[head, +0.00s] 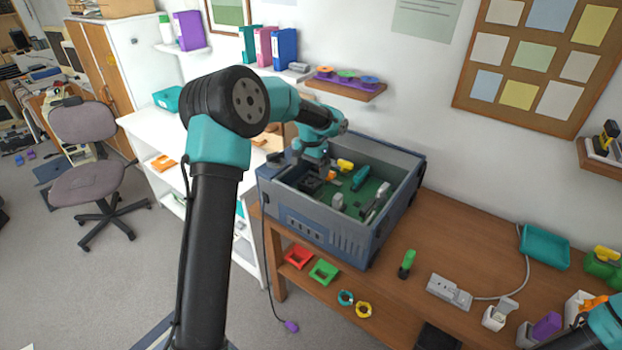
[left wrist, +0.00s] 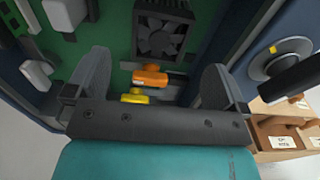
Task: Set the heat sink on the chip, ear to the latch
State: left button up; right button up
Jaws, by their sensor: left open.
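My left gripper (head: 312,174) reaches down inside a blue-grey case over a green board (head: 371,191). In the left wrist view the left gripper (left wrist: 154,72) is open, its two dark fingers wide apart with nothing gripped. A black finned block with a fan (left wrist: 160,36), which looks like the heat sink, lies just beyond the fingers. An orange piece (left wrist: 150,78) and a yellow piece (left wrist: 134,97) lie between the fingers in the picture. I cannot make out the chip or tell which part is the latch.
The case walls (head: 328,236) stand close around the left gripper. A teal piece (head: 361,178) and several grey parts are on the board. A green-capped cylinder (head: 407,264) and a power strip (head: 449,291) stand on the wooden desk (head: 455,245), which has clear room right of the case.

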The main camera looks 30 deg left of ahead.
pick_arm(q)
notch_tip(320, 180, up, 10)
jog(key=shift+f, duration=0.25)
